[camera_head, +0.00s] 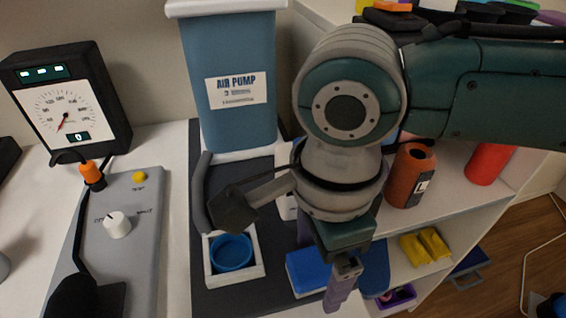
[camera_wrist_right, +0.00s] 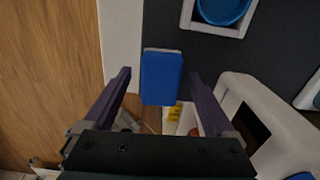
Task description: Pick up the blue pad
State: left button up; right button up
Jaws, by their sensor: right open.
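The blue pad (camera_head: 307,271) is a bright blue block at the right part of the dark mat, partly hidden by my right gripper in the head view. In the right wrist view the pad (camera_wrist_right: 161,78) shows between the two purple fingertips, with space on both sides. My right gripper (camera_head: 324,264) is open and points down over the pad. Its fingers show in the wrist view (camera_wrist_right: 160,76) and do not visibly touch the pad. I cannot tell the height of the fingertips above the mat. My left gripper is not in view.
A white square holder with a blue round cup (camera_head: 232,252) stands left of the pad. The blue air pump (camera_head: 232,100) stands behind it. A gauge (camera_head: 66,105) and grey panel (camera_head: 140,235) are at left. A reddish-brown can (camera_head: 410,175) and yellow blocks (camera_head: 426,246) are at right.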

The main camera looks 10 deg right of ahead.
aim_at(317, 261)
jog(key=c, duration=1.4)
jog(key=shift+r, duration=0.15)
notch_tip(317, 261, up, 20)
jog(key=p, duration=0.4)
jog(key=shift+p, duration=0.35)
jog(key=o, duration=0.8)
jog(key=c, duration=0.7)
